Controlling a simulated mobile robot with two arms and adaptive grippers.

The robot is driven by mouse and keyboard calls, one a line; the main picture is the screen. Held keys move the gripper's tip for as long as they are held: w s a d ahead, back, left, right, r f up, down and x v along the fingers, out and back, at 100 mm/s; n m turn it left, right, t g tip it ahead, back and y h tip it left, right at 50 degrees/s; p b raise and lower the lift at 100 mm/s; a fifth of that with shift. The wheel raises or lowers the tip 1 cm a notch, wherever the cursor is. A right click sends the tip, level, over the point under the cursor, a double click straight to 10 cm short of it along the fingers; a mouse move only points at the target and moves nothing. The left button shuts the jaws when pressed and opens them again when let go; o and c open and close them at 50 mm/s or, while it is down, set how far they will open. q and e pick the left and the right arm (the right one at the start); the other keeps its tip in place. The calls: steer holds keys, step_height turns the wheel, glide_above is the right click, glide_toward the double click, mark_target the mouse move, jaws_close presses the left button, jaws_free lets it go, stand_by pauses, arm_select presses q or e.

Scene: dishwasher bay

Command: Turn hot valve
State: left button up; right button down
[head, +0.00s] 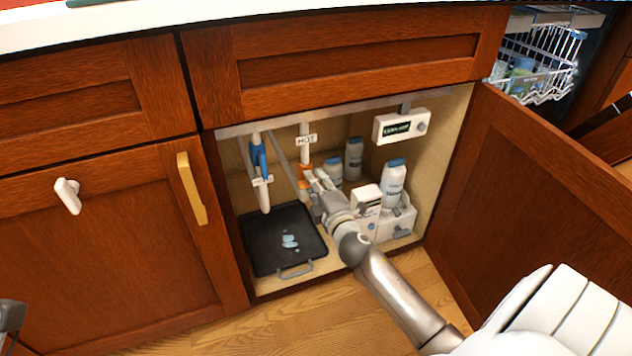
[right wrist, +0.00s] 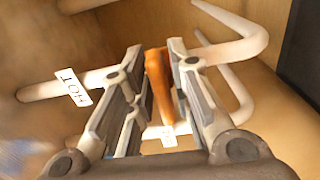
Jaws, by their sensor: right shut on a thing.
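The hot valve (head: 305,172) is an orange fitting on a white pipe with a HOT label (head: 306,140), inside the open cabinet under the counter. My right gripper (head: 317,183) reaches into the cabinet at the valve. In the right wrist view, the orange valve handle (right wrist: 160,85) stands between the two fingers of my right gripper (right wrist: 158,90), which are shut on it. The HOT label also shows there (right wrist: 73,94), on the pipe at the left. The left gripper is not clearly seen; only a grey piece shows at the left edge of the head view.
A blue valve (head: 259,160) is on the pipe to the left. A black tray (head: 262,249) with blue patches lies on the cabinet floor. Bottles (head: 394,182) and a white caddy (head: 402,218) stand right. The open cabinet door (head: 535,200) bounds the right side.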

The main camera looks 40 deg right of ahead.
steer(key=c, duration=1.5)
jaws_free()
steer(key=v, duration=1.2)
